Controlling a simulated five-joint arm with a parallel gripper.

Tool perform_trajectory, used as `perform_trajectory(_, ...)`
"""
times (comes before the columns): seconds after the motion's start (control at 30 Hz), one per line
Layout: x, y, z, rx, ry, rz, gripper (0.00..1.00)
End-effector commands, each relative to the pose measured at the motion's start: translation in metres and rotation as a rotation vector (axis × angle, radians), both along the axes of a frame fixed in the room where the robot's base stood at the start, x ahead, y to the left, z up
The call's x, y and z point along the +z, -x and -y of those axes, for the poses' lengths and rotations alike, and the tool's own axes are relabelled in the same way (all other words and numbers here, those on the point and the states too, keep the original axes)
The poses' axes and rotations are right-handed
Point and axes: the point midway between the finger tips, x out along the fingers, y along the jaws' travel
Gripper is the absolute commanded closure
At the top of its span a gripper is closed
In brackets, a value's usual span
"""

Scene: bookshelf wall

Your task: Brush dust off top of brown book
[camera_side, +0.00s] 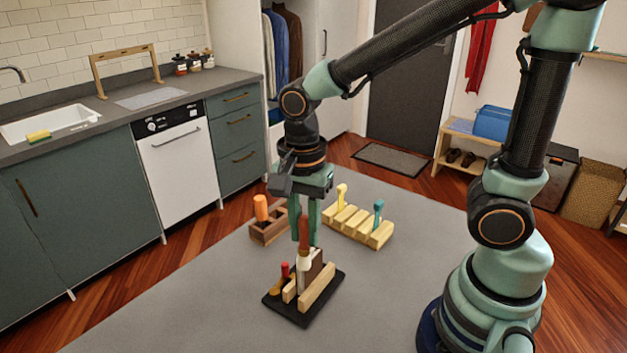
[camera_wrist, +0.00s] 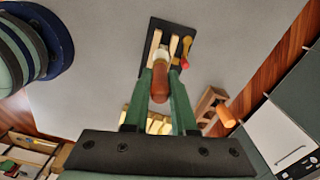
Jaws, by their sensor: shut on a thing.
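My gripper (camera_side: 304,238) points down over the grey table and is shut on a tool with a reddish-brown handle, which looks like a brush. The handle (camera_side: 305,233) is upright, with a pale lower part (camera_side: 306,260). In the wrist view the handle (camera_wrist: 160,82) sits between my green fingers (camera_wrist: 160,76). The tool is over a black base (camera_side: 331,287) with upright pale wooden slats (camera_side: 318,288). A dark brown upright piece (camera_side: 319,259) stands behind the tool; I cannot tell if it is a book. Whether the tool's lower end touches anything, and any dust, I cannot tell.
Behind are a brown wooden holder (camera_side: 270,234) with an orange handle (camera_side: 261,208) and a pale slotted block (camera_side: 360,226) with yellow and teal handles. The table's left front (camera_side: 190,310) is clear.

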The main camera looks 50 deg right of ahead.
Motion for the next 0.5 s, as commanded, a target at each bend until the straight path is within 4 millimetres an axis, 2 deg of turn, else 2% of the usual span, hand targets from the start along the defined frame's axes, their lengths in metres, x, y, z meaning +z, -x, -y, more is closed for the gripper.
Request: perform_trajectory(0.5,-0.001,-0.003,0.04,-0.004,-0.001,0.002,1.0)
